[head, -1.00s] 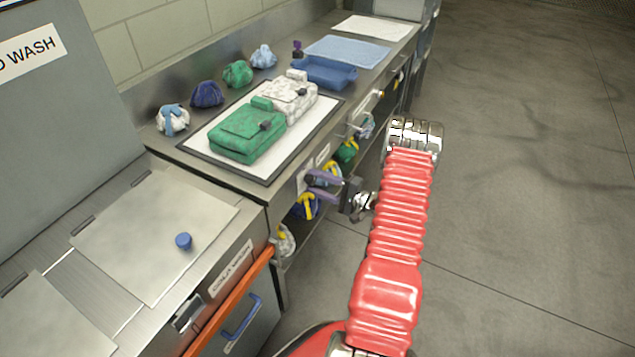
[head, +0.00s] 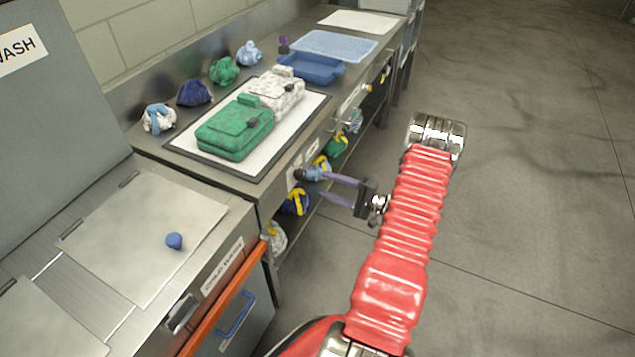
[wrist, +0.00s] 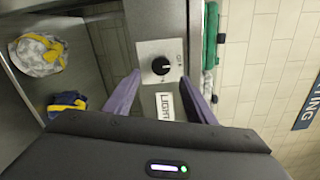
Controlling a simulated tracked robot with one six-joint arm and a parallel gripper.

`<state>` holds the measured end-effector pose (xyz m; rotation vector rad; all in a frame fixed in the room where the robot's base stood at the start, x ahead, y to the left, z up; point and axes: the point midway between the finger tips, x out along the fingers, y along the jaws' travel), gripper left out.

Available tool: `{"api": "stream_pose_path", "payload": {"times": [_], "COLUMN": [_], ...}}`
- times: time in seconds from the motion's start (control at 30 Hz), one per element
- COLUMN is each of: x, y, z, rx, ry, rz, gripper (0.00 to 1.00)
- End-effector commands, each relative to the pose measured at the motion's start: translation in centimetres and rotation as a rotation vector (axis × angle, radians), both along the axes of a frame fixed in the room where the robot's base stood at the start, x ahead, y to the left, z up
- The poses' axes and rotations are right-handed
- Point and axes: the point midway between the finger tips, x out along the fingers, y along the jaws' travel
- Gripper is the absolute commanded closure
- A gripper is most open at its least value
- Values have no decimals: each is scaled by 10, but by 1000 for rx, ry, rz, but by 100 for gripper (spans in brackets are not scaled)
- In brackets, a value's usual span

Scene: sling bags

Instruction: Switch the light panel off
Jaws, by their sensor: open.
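The light panel (head: 285,130) is a white, dark-framed board on the steel bench, with a green bag (head: 234,128) and a white patterned bag (head: 272,95) on it. I cannot tell if it is lit. A black knob on a pale plate is on the bench front; in the wrist view the knob (wrist: 161,66) is above a label reading LIGHT (wrist: 165,106). Its pale mark seems to point right; the small lettering is unclear. My gripper (head: 320,184) is open in front of the knob, its purple fingers apart on either side of it in the wrist view, apparently not touching.
Several balled bags, such as a navy one (head: 194,93), line the bench's back. A blue tray (head: 312,68) stands beyond the panel. Bags hang or lie below the bench front, including a blue-yellow one (head: 295,201). The floor at right is clear.

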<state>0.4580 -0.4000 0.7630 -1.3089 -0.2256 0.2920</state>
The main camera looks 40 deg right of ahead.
Motion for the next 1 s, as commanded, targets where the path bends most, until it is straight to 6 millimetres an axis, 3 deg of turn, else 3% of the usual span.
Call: {"api": "stream_pose_path", "payload": {"times": [0.1, 0.33, 1.0], "x": [-20, -45, -48], "y": [-8, -16, -17], "z": [0, 0, -1], "rx": [0, 0, 0], "ry": [1, 0, 1], "rz": [-4, -1, 0], "gripper": [50, 50, 50]}}
